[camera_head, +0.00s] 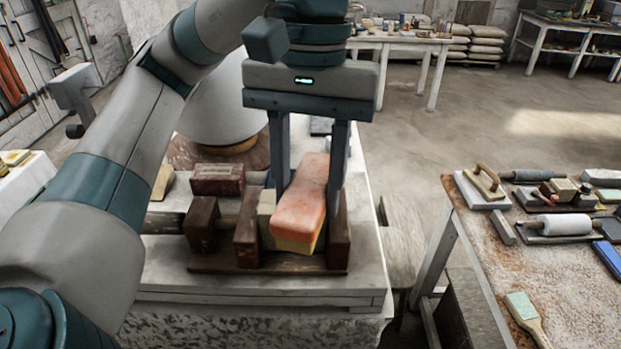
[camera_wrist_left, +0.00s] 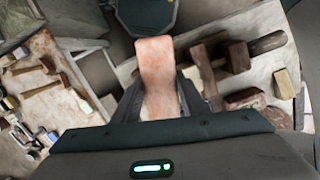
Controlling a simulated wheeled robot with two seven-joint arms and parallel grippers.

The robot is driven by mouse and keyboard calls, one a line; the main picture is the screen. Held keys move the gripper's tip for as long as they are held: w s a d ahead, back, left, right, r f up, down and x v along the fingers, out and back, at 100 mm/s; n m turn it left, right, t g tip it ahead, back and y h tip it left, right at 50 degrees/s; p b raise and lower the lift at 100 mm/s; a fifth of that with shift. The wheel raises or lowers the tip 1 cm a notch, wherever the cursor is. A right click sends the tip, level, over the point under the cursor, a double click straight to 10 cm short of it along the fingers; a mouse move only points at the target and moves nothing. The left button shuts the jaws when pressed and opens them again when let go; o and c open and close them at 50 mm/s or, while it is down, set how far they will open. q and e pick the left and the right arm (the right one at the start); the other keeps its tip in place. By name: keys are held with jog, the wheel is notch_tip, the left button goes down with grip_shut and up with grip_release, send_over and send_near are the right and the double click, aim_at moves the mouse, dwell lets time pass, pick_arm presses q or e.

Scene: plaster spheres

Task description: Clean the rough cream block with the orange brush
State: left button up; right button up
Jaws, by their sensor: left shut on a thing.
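The orange brush (camera_head: 299,205) has a worn orange back and a yellowish underside. My left gripper (camera_head: 309,182) is shut on it from above, one finger on each side. The brush also shows in the left wrist view (camera_wrist_left: 156,75), between the fingers (camera_wrist_left: 160,100). The rough cream block (camera_head: 267,214) sits between the dark wooden jaws of a vise (camera_head: 247,228), mostly hidden behind the brush. The brush is over or against the block; I cannot tell whether they touch. My right gripper is not in view.
The vise stands on a pale bench (camera_head: 260,283). A dark red block (camera_head: 217,179) lies behind it, and a large grey rounded form (camera_head: 222,105) stands farther back. A side table (camera_head: 560,270) at the right holds rollers, floats and a green-topped brush (camera_head: 524,308).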

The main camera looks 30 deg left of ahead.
aim_at(316, 167)
pick_arm(q)
jog(key=shift+s+d, duration=0.1)
jog(key=shift+s, duration=0.25)
jog(key=shift+w, duration=0.1)
dwell(0.3)
jog(key=shift+w+a, duration=0.2)
jog(key=shift+w, duration=0.3)
jog(key=shift+w+a, duration=0.15)
jog(key=shift+w, duration=0.35)
jog(key=shift+w, duration=0.15)
jog(key=shift+w+a+p, duration=0.3)
jog(key=shift+w+p, duration=0.05)
jog(key=shift+w, duration=0.55)
jog(key=shift+s+d+b, duration=0.15)
jog(key=shift+s+d, duration=0.05)
jog(key=shift+s, duration=0.35)
jog(key=shift+s+d+b, duration=0.15)
jog(key=shift+s, duration=0.35)
